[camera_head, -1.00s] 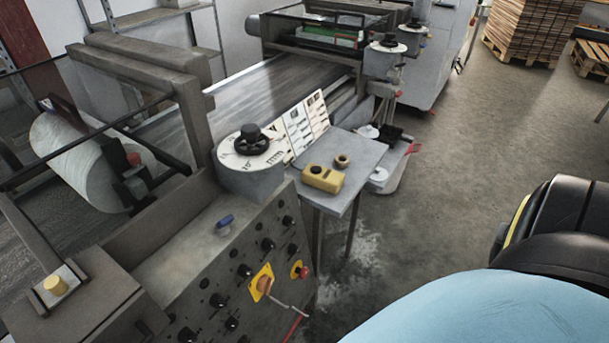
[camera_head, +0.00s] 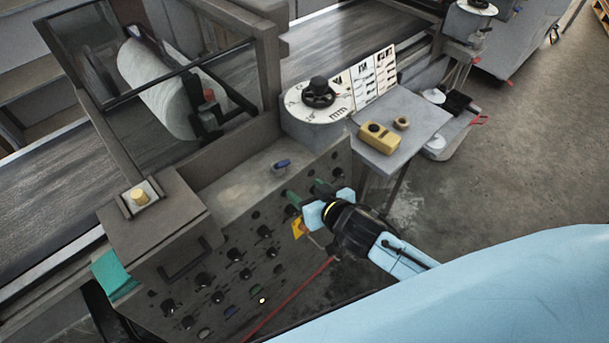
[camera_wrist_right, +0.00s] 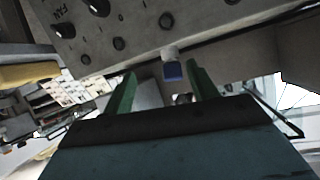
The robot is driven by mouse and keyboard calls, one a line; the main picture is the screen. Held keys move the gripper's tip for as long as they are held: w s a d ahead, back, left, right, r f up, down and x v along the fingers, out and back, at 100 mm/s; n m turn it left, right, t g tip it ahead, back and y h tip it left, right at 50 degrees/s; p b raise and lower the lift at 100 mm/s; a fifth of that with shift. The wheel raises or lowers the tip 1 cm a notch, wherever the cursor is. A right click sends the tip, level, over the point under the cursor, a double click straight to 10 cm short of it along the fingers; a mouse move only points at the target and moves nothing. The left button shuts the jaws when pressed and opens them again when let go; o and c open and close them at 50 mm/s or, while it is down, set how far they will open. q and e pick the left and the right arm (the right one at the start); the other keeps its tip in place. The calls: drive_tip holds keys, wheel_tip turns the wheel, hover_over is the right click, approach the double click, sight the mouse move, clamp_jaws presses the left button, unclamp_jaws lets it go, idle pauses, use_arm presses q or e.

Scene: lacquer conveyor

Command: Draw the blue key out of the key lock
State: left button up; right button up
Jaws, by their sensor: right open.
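The blue key (camera_head: 282,165) sits in its lock on the flat top of the grey control cabinet (camera_head: 240,188). In the right wrist view the blue key (camera_wrist_right: 173,71) shows with a pale grey collar, between the two fingers in the picture and closer to the right-hand one. My right gripper (camera_head: 306,193) is open and empty, its green fingers by the cabinet's knobbed front face, below and right of the key and apart from it. The fingers also show in the wrist view (camera_wrist_right: 160,75). My left gripper is not in view.
A dial with a black knob (camera_head: 318,93) stands behind the key. A side table (camera_head: 415,115) holds a yellow box (camera_head: 379,137). Several knobs and a yellow plate (camera_head: 298,228) are on the cabinet front. Open floor (camera_head: 530,150) lies to the right.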

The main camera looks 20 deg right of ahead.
sight(280, 165)
drive_tip(key=shift+t, duration=0.4)
drive_tip(key=w+a, duration=0.1)
drive_tip(key=w, duration=0.3)
drive_tip(key=w+a+f, duration=0.1)
drive_tip(key=w, duration=0.3)
drive_tip(key=w+a+b, duration=0.1)
drive_tip(key=w, duration=0.3)
drive_tip(key=shift+w+a+f, duration=0.1)
drive_tip(key=shift+w+f, duration=0.05)
drive_tip(key=shift+w, duration=0.15)
drive_tip(key=shift+c, duration=0.5)
drive_tip(key=c, duration=1.2)
drive_tip(key=shift+o, duration=0.2)
drive_tip(key=shift+r+p, duration=2.1)
drive_tip(key=shift+r, duration=0.15)
wheel_tip(280, 165, up, 3)
drive_tip(key=p, duration=0.3)
